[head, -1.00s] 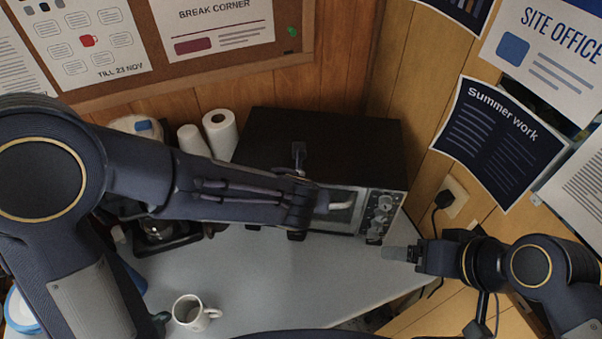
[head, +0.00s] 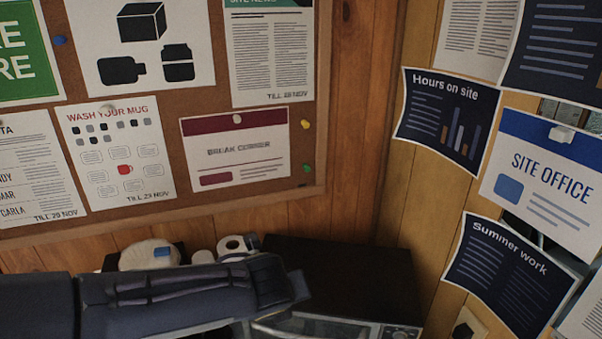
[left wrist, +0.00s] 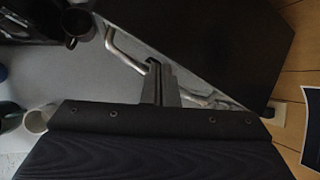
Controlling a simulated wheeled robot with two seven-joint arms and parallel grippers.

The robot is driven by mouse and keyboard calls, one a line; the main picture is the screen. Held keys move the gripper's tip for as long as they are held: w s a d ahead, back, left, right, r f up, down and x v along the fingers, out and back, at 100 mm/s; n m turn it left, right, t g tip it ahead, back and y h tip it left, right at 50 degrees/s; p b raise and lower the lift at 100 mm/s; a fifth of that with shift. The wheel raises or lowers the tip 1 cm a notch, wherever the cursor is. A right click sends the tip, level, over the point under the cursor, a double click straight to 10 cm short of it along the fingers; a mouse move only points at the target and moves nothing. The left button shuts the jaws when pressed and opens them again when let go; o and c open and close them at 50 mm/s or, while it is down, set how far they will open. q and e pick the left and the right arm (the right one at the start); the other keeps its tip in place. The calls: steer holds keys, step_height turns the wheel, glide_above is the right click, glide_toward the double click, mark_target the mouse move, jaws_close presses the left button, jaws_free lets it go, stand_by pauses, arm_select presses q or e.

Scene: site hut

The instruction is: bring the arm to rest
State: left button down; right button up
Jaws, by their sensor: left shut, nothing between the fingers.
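My left arm crosses the bottom left of the head view, its end in front of the black oven (head: 365,270); the fingers cannot be made out there. In the left wrist view my left gripper (left wrist: 154,66) is shut and empty. It shows over the strip between the grey counter (left wrist: 70,85) and the dark oven top (left wrist: 215,45). A bent metal bar (left wrist: 122,47) lies behind the fingertips; I cannot tell whether they touch it. My right gripper is outside both current views.
A white mug (left wrist: 38,119) and a dark vessel (left wrist: 78,22) stand on the counter. A pinboard (head: 345,100) and wooden walls with posters close off the back and right. Bare counter lies left of the gripper.

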arm_select(q)
steer(key=s+a+n+g, duration=0.1)
steer(key=s+a+n, duration=0.4)
steer(key=a+n, duration=0.3)
steer(key=s+a+n+g, duration=0.1)
steer(key=s+a+n, duration=0.3)
steer(key=a+n, duration=0.45)
steer(key=s+a+f+n+h, duration=0.1)
steer(key=s+n+h, duration=0.2)
steer(key=s+n, duration=0.9)
steer(key=n+b, duration=0.1)
steer(key=n, duration=0.5)
steer(key=shift+f+t, duration=0.2)
steer(key=shift+t, duration=0.1)
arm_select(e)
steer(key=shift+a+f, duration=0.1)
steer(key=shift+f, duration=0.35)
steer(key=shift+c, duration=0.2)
